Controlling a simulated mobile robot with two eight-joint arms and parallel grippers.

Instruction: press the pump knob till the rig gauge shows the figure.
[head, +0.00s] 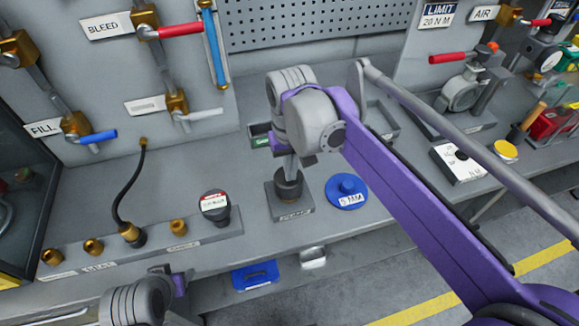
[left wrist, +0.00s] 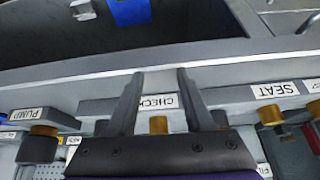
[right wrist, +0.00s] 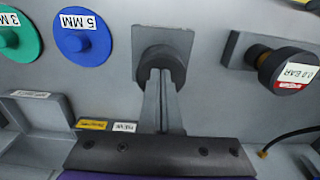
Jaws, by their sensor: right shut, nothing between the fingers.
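The pump knob (head: 289,186) is a dark round knob on a grey square block left of the blue disc. It also shows in the right wrist view (right wrist: 160,58), partly hidden behind my fingers. My right gripper (head: 291,173) is shut and empty, pointing down with its tips at the knob's top; I cannot tell whether they press it. The rig gauge (right wrist: 290,70), a black round dial with a white and red face, reads 0.0 BAR; it stands left of the knob in the head view (head: 214,205). My left gripper (left wrist: 163,76) is open and empty near the bench's front edge.
A blue disc (head: 346,190) marked 5 MM lies right of the knob. A black hose (head: 119,190) and brass fittings (head: 93,246) stand left of the gauge. Valves with red handles (head: 180,29) and blue handles (head: 98,137) stick out from the back panel. A blue tray (head: 255,276) sits below the front edge.

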